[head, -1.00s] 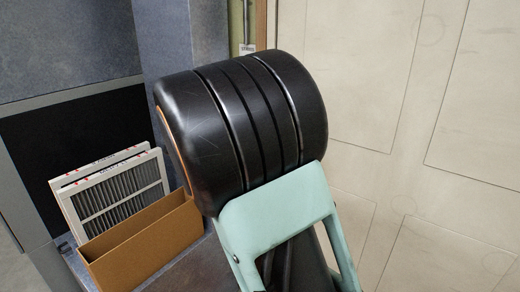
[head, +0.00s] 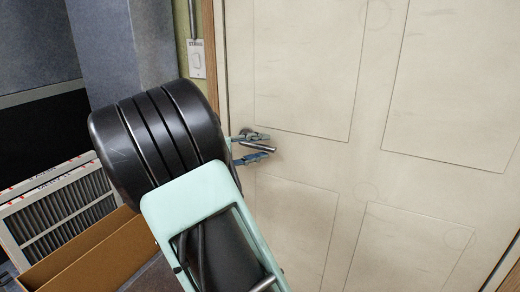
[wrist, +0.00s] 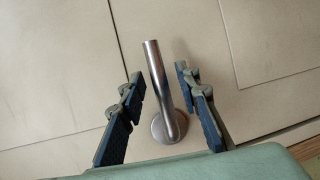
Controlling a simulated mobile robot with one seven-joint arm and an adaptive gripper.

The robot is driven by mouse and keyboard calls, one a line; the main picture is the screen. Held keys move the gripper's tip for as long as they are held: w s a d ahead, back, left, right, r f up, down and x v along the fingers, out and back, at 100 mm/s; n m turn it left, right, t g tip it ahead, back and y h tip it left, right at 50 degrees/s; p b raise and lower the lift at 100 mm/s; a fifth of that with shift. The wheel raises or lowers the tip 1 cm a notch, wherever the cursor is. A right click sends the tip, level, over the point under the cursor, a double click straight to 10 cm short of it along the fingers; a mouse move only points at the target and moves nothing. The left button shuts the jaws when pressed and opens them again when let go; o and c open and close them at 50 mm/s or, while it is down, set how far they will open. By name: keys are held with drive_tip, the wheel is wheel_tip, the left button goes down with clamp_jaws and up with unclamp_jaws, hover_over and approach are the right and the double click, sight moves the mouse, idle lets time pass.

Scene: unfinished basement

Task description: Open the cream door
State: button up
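The cream door (head: 300,60) has recessed panels and fills the middle and right of the head view; it looks shut against its brown frame (head: 211,50). Its metal lever handle (head: 259,147) is near the door's left edge. In the wrist view the lever (wrist: 155,68) runs up from its round base (wrist: 168,128). My gripper (head: 269,143) is open, with one finger on each side of the lever. In the wrist view my gripper (wrist: 159,75) shows gaps between both fingers and the lever. My arm hides part of the door's left edge in the head view.
A light switch (head: 196,58) is on the wall left of the frame. Pleated filters (head: 65,215) and a brown cardboard box (head: 85,250) stand at the lower left, beside my arm. The door's face to the right is clear.

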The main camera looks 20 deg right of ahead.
drive_tip(key=shift+w+d, duration=0.1)
drive_tip(key=shift+d, duration=0.15)
clamp_jaws()
idle(0.3)
